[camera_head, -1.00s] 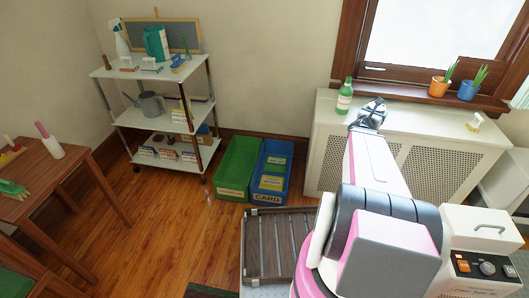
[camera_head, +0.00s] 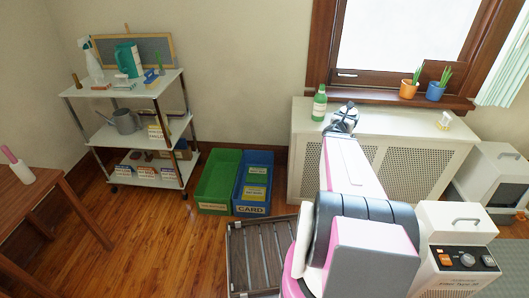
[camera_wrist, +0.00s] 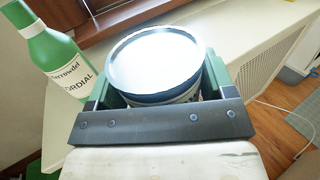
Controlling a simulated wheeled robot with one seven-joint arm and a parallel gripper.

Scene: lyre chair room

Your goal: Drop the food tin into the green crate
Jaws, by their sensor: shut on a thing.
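The food tin (camera_wrist: 155,62), round with a bright metal lid and a dark blue rim, is held between the green fingers of my gripper (camera_wrist: 162,88) in the wrist view. In the head view my gripper (camera_head: 345,118) is over the white radiator cover, just right of the green bottle; the tin is hard to make out there. The green crate (camera_head: 212,207) stands on the floor below the back wall, left of the radiator cover and well away from my gripper. Its inside looks empty.
A blue card crate (camera_head: 252,209) adjoins the green one on its right. The green cordial bottle (camera_head: 319,104) stands on the radiator cover (camera_head: 420,133), also close by in the wrist view (camera_wrist: 50,55). A slatted wooden rack (camera_head: 262,255) is in front. A shelf trolley (camera_head: 135,134) stands left.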

